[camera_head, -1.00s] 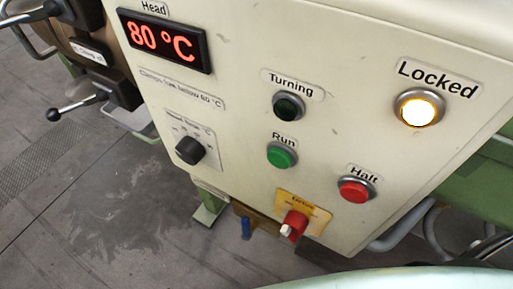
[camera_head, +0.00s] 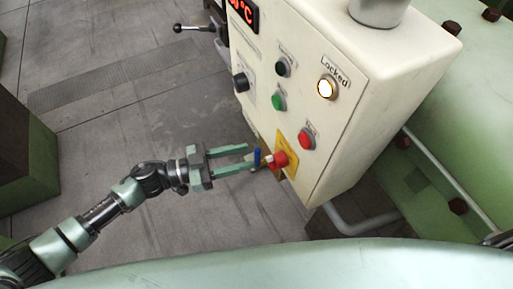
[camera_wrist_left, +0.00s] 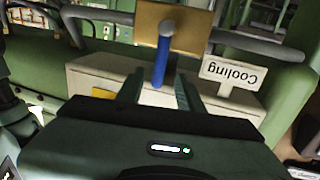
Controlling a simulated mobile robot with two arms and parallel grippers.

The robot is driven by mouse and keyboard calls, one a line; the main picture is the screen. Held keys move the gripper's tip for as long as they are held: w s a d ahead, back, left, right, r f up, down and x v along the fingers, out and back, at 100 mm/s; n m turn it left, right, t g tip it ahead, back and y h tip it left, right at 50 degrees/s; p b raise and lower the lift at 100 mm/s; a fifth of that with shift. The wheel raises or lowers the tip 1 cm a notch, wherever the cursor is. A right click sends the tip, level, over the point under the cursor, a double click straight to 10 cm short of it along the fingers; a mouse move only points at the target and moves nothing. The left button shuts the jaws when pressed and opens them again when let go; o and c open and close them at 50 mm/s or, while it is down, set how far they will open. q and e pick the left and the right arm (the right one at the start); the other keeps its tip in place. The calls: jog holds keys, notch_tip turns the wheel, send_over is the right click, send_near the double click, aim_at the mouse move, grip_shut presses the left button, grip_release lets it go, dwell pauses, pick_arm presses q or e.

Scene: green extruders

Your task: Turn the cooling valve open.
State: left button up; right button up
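The cooling valve has a blue lever (camera_head: 257,157) low at the near side of the cream control box. In the left wrist view the blue lever (camera_wrist_left: 163,50) hangs from a brass body (camera_wrist_left: 190,30) on a grey pipe, beside a "Cooling" sign (camera_wrist_left: 229,73), seen upside down. My left gripper (camera_head: 248,158) reaches in from the left with its fingers apart and its tips at the lever. In the wrist view the lever's lower end appears between the open fingers (camera_wrist_left: 158,80); I cannot tell whether they touch it. My right gripper is not in view.
The cream control box (camera_head: 330,150) carries a red switch (camera_head: 279,160) on a yellow plate just right of the lever. A red Halt button (camera_head: 306,139), a green button (camera_head: 278,101) and a lit "Locked" lamp (camera_head: 327,88) are above. Grey floor (camera_head: 110,110) is clear at left.

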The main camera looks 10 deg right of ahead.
aim_at(257, 154)
pick_arm(q)
jog(key=d, duration=0.3)
jog(key=d+p, duration=0.1)
jog(key=shift+w+d, duration=0.25)
jog(key=shift+d, duration=0.1)
grip_shut()
dwell(1.1)
